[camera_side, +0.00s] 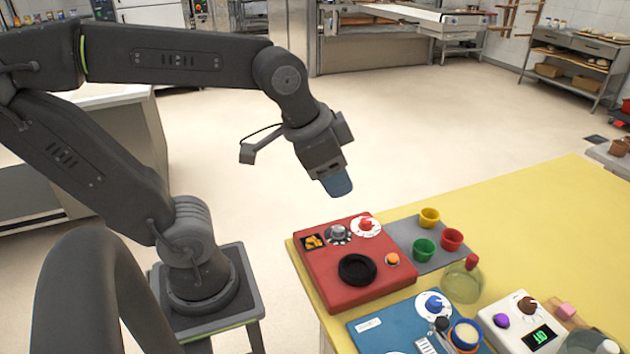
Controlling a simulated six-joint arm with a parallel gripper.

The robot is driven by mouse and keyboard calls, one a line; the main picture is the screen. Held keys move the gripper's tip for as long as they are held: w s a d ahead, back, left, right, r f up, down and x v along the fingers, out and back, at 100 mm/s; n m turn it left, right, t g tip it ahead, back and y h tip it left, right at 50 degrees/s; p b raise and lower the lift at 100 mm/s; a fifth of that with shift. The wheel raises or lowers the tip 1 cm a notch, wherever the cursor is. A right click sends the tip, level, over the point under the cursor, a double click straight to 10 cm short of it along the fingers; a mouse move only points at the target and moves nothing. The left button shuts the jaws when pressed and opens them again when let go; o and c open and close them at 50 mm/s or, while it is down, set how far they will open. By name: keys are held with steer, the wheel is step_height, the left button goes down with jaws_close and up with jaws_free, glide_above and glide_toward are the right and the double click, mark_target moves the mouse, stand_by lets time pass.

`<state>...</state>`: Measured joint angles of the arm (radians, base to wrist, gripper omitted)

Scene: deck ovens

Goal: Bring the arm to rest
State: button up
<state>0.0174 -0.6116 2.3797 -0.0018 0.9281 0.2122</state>
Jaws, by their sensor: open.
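My gripper (338,186) hangs in the air at the middle of the side view, above and behind the left end of the yellow table (530,210). Its blue-grey fingers point down and slightly right. They are seen from the side and overlap, with nothing visible held between them. The gripper is open and touches nothing. My arm is raised and bent, reaching from the left over the pale floor.
A red panel (327,284) with knobs lies below my gripper. A grey mat (400,229) bears yellow, green and red cups. A blue panel (371,333), a round glass bottle (462,283) and a white device (512,328) crowd the front. The table's back right is clear.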

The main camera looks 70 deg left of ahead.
steer(key=s+n, duration=0.1)
steer(key=s+f, duration=0.1)
steer(key=s+n, duration=0.1)
steer(key=shift+a+f+n, duration=0.25)
steer(key=shift+f+n, duration=0.05)
